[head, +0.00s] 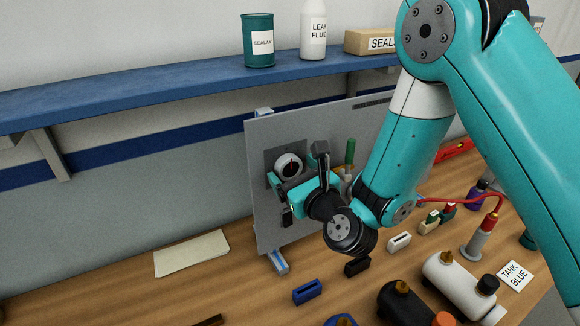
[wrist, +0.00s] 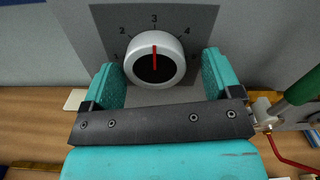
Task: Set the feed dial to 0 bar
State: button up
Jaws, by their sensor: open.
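The feed dial is a white knob (wrist: 155,59) with a black face and a red pointer line, on a dark grey plate (wrist: 107,22). The pointer points straight up at 3. The marks 2, 3 and 4 are readable, with fainter marks lower on both sides. In the head view the dial (head: 289,166) is on the upright grey panel (head: 262,216). My gripper (wrist: 159,69) is open, one teal finger at each side of the dial. Gaps seem to show between fingers and knob; contact cannot be told. The gripper also shows in the head view (head: 286,184).
A green-handled valve (head: 350,152) is on the panel, right of the dial. A blue shelf (head: 150,92) with a sealant can (head: 258,40) and a bottle (head: 313,30) runs above. Tanks and small blocks crowd the bench at right; a paper (head: 192,253) lies at left.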

jog(key=shift+a, duration=0.1)
jog(key=shift+a, duration=0.1)
jog(key=shift+c, duration=0.7)
jog(key=c, duration=0.8)
